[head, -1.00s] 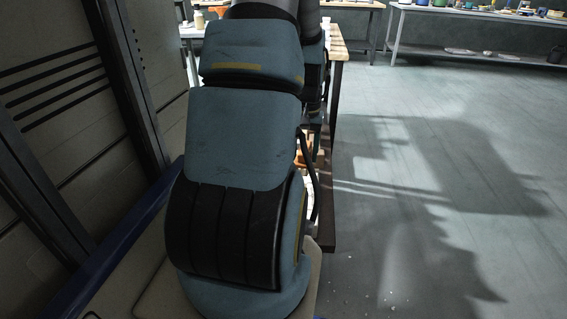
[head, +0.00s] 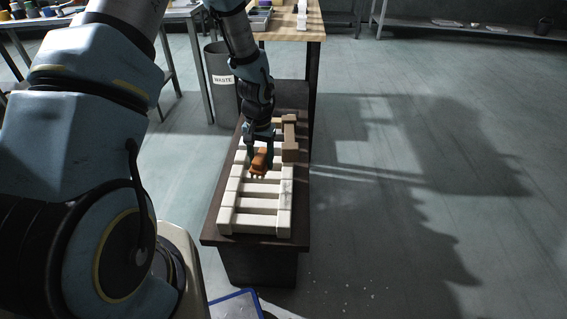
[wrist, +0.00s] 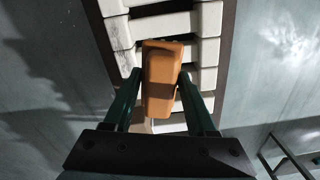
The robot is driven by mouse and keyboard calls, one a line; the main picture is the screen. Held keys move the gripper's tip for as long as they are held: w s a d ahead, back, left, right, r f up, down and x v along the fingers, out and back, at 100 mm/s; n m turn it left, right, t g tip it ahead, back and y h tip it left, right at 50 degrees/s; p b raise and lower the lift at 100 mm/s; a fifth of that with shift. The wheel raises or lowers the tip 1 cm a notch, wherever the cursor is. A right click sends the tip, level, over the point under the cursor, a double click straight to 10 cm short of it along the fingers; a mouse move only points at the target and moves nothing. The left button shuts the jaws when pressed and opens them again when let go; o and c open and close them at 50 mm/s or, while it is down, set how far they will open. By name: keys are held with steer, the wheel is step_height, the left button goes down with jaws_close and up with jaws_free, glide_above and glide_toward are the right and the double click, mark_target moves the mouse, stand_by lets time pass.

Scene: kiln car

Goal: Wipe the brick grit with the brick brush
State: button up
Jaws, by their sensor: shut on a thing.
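The brick brush (head: 260,160) has an orange-brown block and pale bristles at its near end. My gripper (head: 259,150) is shut on it, with one finger on each side of the block. In the wrist view the brush (wrist: 162,85) sits between the two dark green fingers (wrist: 161,76), over the white bricks. I cannot tell whether the bristles touch a brick. Dark specks that look like the brick grit (head: 286,189) lie on the right-hand row of white bricks. They also show as dark marks in the wrist view (wrist: 122,62), left of the brush.
White bricks (head: 255,221) form a ladder-like frame on a dark kiln car deck (head: 215,232). Brown bricks (head: 290,150) stand at its far right. A waste bin (head: 222,95) stands behind left, and a wooden table (head: 290,32) behind. The floor to the right is open.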

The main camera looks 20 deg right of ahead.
steer(key=s+d+f+m, duration=0.1)
steer(key=s+d+f, duration=0.1)
steer(key=s+d, duration=0.2)
steer(key=shift+d+m, duration=0.4)
steer(key=shift+d, duration=0.7)
steer(key=shift+s+r+p, duration=0.1)
steer(key=shift+s+p, duration=0.1)
steer(key=shift+p, duration=0.1)
steer(key=shift+f+b, duration=1.8)
steer(key=shift+f, duration=0.85)
steer(key=d, duration=0.3)
steer(key=shift+w+d, duration=0.15)
steer(key=shift+d, duration=0.25)
